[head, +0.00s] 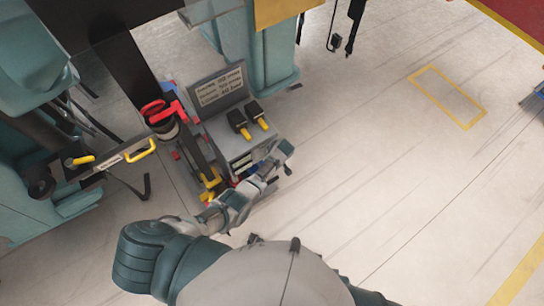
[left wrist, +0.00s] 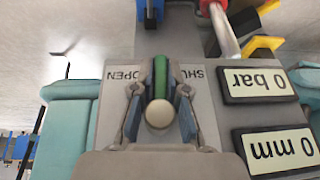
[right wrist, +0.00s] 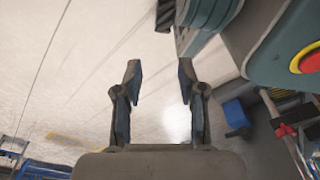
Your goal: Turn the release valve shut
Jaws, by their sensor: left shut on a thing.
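The release valve's green lever (left wrist: 161,72) with its round cream knob (left wrist: 159,115) stands in the middle of the left wrist view, on a grey panel (left wrist: 120,92). The lever lies between the words OPEN, left, and SHUT, right, which appear upside down. My left gripper (left wrist: 160,92) has one finger on each side of the lever and is shut on it. In the head view my left arm (head: 240,197) reaches to the grey console, and the valve is hidden there. My right gripper (right wrist: 158,82) is open and empty above pale floor.
Two display plates beside the valve read 0 bar (left wrist: 258,83) and 0 mm (left wrist: 278,150). Machinery fills the left; floor (head: 390,180) at right is clear.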

